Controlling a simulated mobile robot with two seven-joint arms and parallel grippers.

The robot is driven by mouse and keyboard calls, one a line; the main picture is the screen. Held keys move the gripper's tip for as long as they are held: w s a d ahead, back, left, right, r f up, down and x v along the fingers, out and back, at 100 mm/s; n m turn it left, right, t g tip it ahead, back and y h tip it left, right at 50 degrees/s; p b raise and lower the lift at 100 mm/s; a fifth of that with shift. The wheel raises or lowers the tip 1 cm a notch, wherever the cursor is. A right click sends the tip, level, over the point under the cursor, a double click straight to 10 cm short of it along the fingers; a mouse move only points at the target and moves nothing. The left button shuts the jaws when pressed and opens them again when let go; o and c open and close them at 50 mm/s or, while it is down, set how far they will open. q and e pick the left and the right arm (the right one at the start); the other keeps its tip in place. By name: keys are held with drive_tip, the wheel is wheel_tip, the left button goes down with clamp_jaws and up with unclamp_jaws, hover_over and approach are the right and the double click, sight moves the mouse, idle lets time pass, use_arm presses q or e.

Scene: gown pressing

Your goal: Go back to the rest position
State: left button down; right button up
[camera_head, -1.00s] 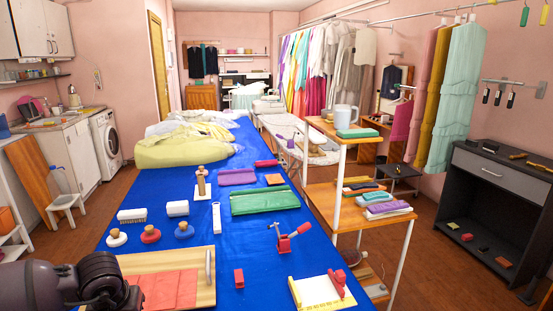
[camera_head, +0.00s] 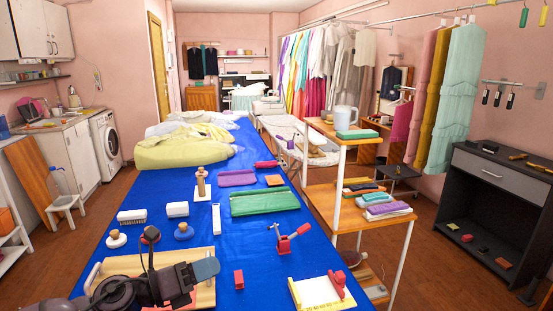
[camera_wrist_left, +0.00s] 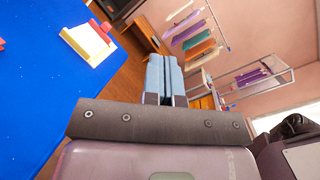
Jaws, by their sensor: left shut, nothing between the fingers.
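My left gripper (camera_head: 207,269) reaches in from the lower left in the head view. Its blue-grey fingers point right, above the wooden tray (camera_head: 130,263) at the near end of the blue table. The fingers are together with nothing between them; in the left wrist view the closed finger pair (camera_wrist_left: 164,76) is also empty. My arm hides much of the tray and most of the red cloth (camera_head: 170,308) on it. My right gripper is in neither view.
The blue table (camera_head: 215,285) carries a red block (camera_head: 239,279), a red clamp-like tool (camera_head: 290,240), a white-yellow board (camera_head: 315,293), and several brushes and knobs. A wooden shelf unit (camera_head: 325,205) stands to the right. Brown floor (camera_head: 430,270) is open beyond it.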

use_arm(q)
drive_tip(key=s+a+f+n+t+y, duration=0.25)
drive_tip(key=a+f+n+y, duration=0.35)
drive_tip(key=n, duration=0.9)
drive_tip(key=s+a+f+n+t+y, duration=0.1)
drive_tip(key=a+f+n+t+y, duration=0.3)
drive_tip(key=f+n, duration=0.7)
drive_tip(key=s+a+f+n+g+y, duration=0.2)
drive_tip(key=s+f+n, duration=0.4)
drive_tip(key=s, duration=0.4)
drive_tip(key=s+a+f+n+g+y, duration=0.2)
drive_tip(key=s+f+n, duration=0.4)
drive_tip(key=s, duration=0.4)
drive_tip(key=shift+a+f+y, duration=0.15)
drive_tip(key=shift+f+y, duration=0.5)
drive_tip(key=shift+y, duration=0.25)
drive_tip(key=shift+g, duration=0.25)
